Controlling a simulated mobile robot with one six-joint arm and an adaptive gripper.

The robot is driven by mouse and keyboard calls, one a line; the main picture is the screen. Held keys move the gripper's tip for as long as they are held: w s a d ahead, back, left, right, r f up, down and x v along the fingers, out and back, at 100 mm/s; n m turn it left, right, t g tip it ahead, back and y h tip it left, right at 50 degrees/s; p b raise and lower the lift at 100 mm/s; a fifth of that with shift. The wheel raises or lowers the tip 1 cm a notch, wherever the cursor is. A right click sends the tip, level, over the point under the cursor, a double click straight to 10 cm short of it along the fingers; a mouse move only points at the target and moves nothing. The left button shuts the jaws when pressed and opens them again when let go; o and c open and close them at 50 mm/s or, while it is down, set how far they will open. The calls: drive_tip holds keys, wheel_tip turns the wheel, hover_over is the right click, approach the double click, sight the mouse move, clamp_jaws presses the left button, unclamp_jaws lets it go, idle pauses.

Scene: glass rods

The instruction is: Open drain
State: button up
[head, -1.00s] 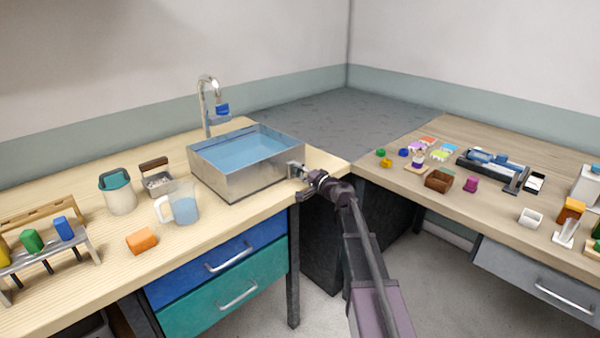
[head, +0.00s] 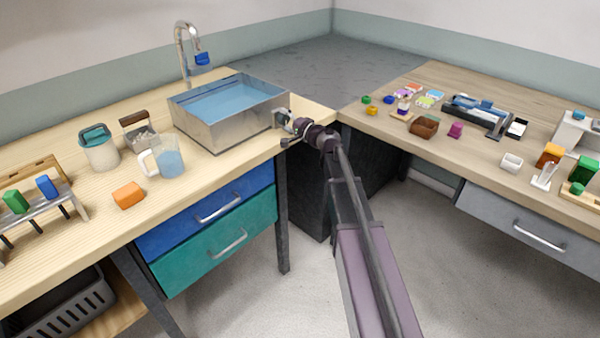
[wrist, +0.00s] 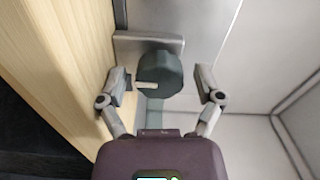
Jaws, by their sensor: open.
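A metal basin (head: 235,132) holding blue water (head: 225,100) stands on the wooden counter at the left. In the wrist view a dark grey-green round knob (wrist: 168,70) with a pale pointer mark sits on a metal plate (wrist: 128,48) on the basin's wall (wrist: 235,30). My gripper (wrist: 161,78) is open, with one finger on either side of the knob and small gaps showing. In the head view my gripper (head: 288,124) is at the basin's right end and hides most of the knob.
A tap (head: 185,50) rises behind the basin. A measuring jug (head: 168,163), an orange block (head: 128,195) and a teal-lidded jar (head: 100,150) stand to its left. The blue drawer (head: 210,208) below is shut. Floor is clear between the benches.

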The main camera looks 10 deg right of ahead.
drive_tip(key=m, duration=0.4)
drive_tip(key=shift+a, duration=0.1)
drive_tip(key=m, duration=0.8)
drive_tip(key=shift+r+m, duration=0.1)
drive_tip(key=shift+m, duration=0.3)
drive_tip(key=m, duration=0.4)
drive_tip(key=v, duration=1.4)
drive_tip(key=s+a+f+n+g+h+p, duration=0.1)
drive_tip(key=s+a+n+g+p, duration=0.75)
drive_tip(key=n, duration=0.45)
drive_tip(key=s+n+g+h+p, duration=0.4)
drive_tip(key=s+n+h+p, duration=0.1)
drive_tip(key=s+n+p, duration=0.3)
drive_tip(key=shift+s+n+g, duration=0.35)
drive_tip(key=shift+s+n, duration=0.35)
drive_tip(key=shift+s, duration=0.35)
